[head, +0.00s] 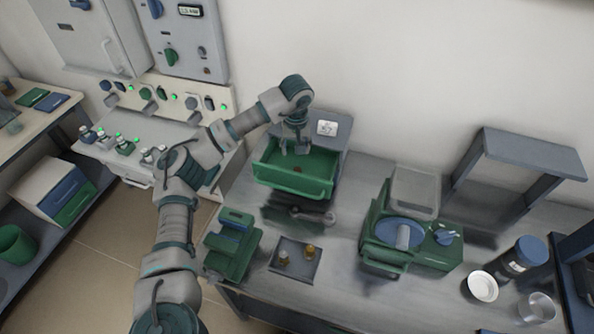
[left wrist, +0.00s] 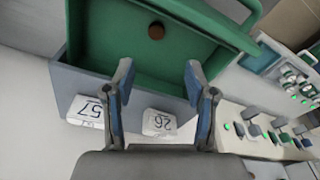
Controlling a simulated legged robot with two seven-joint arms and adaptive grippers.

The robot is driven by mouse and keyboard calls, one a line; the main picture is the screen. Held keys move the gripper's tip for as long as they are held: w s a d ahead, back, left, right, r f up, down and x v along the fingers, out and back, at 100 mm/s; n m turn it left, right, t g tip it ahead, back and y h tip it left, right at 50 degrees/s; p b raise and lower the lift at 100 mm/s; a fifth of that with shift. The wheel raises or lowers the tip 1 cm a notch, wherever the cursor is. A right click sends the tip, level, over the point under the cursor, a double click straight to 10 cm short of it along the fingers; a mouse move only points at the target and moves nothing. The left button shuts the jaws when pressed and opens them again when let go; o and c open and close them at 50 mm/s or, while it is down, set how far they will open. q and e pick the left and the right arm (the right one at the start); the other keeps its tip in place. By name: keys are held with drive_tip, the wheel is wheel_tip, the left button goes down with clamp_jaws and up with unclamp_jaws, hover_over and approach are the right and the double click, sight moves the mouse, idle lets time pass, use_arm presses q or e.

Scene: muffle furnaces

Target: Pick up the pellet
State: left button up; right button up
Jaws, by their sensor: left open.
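The pellet, a small dark brown piece, lies on the floor of a green tray. It shows in the head view (head: 299,170) and in the left wrist view (left wrist: 156,31). The green tray (head: 290,186) has raised walls and sits against a grey unit with a white label; its wall also shows in the left wrist view (left wrist: 215,31). My left gripper (head: 293,149) is over the back part of the tray, apart from the pellet. In the left wrist view its fingers (left wrist: 158,70) are spread and empty, with the pellet beyond their tips. My right gripper is not in view.
A green device with a blue disc (head: 402,232) stands right of the tray. A white cup (head: 482,287) and a dark jar (head: 524,258) are at right.

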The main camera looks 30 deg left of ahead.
use_arm(q)
hover_over(298, 169)
drive_tip(key=f, duration=0.4)
drive_tip(key=shift+s+d+f, duration=0.15)
drive_tip(key=shift+s+d, duration=0.05)
drive_tip(key=shift+s, duration=0.1)
drive_tip(key=shift+a+f, duration=0.1)
drive_tip(key=shift+f, duration=0.25)
drive_tip(key=f, duration=0.3)
drive_tip(key=f+b, duration=0.1)
drive_tip(key=f, duration=0.1)
drive_tip(key=shift+w+a, duration=0.1)
drive_tip(key=shift+a, duration=0.2)
drive_tip(key=shift+d, duration=0.25)
drive_tip(key=shift+c, duration=0.7)
drive_tip(key=shift+r, duration=0.1)
drive_tip(key=c, duration=0.7)
drive_tip(key=shift+o, duration=0.2)
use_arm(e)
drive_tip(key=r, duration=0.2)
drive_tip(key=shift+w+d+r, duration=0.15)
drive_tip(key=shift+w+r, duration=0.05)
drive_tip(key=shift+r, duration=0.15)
